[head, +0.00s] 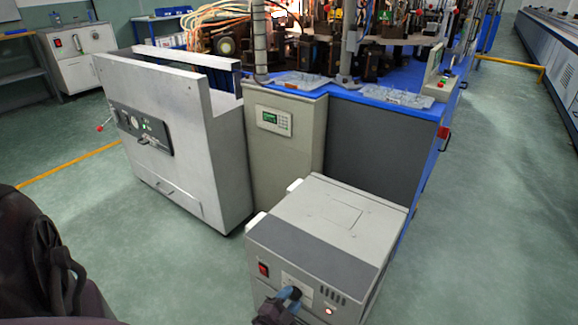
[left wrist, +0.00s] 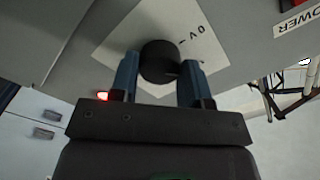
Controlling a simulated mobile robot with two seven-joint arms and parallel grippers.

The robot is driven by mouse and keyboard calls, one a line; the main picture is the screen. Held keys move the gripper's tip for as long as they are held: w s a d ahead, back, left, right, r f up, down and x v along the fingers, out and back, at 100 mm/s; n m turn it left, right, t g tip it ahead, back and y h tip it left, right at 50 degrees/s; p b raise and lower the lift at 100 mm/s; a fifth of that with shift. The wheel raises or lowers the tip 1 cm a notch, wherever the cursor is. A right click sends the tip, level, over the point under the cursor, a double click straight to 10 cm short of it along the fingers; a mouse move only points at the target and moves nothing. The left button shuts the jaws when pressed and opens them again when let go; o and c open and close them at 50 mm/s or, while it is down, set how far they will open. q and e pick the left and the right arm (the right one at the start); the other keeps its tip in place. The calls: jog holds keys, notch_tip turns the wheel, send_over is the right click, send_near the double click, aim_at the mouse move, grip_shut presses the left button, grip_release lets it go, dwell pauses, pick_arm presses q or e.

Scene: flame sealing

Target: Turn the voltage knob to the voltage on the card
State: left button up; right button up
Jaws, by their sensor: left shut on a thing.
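The voltage knob (left wrist: 158,62) is a short black cylinder on a white label plate (left wrist: 118,45), which has a printed "0 V" mark beside the knob. My left gripper (left wrist: 160,80) has its two blue fingers closed on the knob, one on each side. In the head view my left gripper (head: 288,300) is at the front face of a grey power box (head: 330,220) and hides most of the knob. The knob's exact setting cannot be read. I cannot make out a card with a voltage. My right gripper is not in view.
The box front has a red power switch (head: 264,269) left of the knob and a lit red lamp (head: 328,312) to its right. Behind stand a white cabinet (head: 215,150) with a gauge panel and a grey-blue machine (head: 370,145). Green floor is clear on both sides.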

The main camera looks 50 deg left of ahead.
pick_arm(q)
jog(key=shift+m, duration=0.8)
jog(key=o, duration=0.8)
jog(key=shift+o, duration=0.6)
jog(key=shift+s, duration=0.15)
